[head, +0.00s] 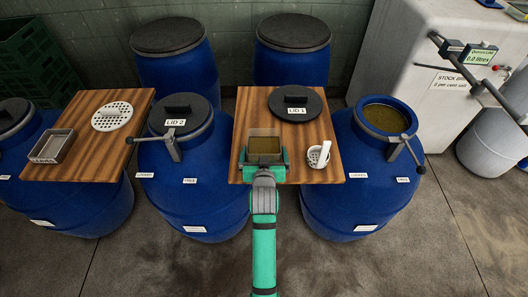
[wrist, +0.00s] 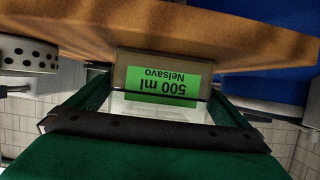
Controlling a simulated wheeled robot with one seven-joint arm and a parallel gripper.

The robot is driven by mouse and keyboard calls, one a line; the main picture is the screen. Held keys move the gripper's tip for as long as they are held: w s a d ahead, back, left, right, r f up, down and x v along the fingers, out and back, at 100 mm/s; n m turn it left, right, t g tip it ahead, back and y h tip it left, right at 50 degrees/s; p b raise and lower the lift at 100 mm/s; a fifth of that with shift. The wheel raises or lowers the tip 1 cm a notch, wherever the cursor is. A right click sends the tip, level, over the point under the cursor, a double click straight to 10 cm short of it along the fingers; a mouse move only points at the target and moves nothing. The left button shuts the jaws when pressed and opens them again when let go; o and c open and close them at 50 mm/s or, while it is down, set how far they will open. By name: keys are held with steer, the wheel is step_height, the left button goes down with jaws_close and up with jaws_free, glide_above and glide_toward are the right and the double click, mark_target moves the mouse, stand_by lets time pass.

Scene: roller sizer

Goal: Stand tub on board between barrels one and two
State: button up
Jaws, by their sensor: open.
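The tub (head: 265,145) is a small squarish container, brownish inside, upright on the near part of the wooden board (head: 250,110). This board spans between barrel one (head: 352,178), open and full of brown liquid, and barrel two (head: 185,185), closed by Lid 2 (head: 178,115). My gripper (head: 264,158) is open, its green jaws on either side of the tub. In the wrist view, which is upside down, the tub (wrist: 165,62) shows a green label reading 500 ml Nelsavo. The tub appears to touch the board (wrist: 200,35). Any contact between jaws and tub is unclear.
Lid 1 (head: 295,103) lies at the board's far right. A white perforated cup (head: 318,156) stands right of the tub. The left board (head: 85,150) carries a perforated white disc (head: 112,116) and a metal tray (head: 51,147). A clamp handle (head: 404,150) sticks out from barrel one.

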steer(key=v, duration=1.1)
steer(key=s+f, duration=0.4)
steer(key=s, duration=0.5)
steer(key=s+f, duration=0.4)
steer(key=s, duration=0.5)
steer(key=s+r+t, duration=0.1)
steer(key=s+r, duration=0.1)
steer(key=s, duration=0.7)
steer(key=s+r, duration=0.1)
steer(key=s, duration=0.8)
steer(key=shift+s+r+t, duration=0.2)
steer(key=shift+r+t, duration=0.2)
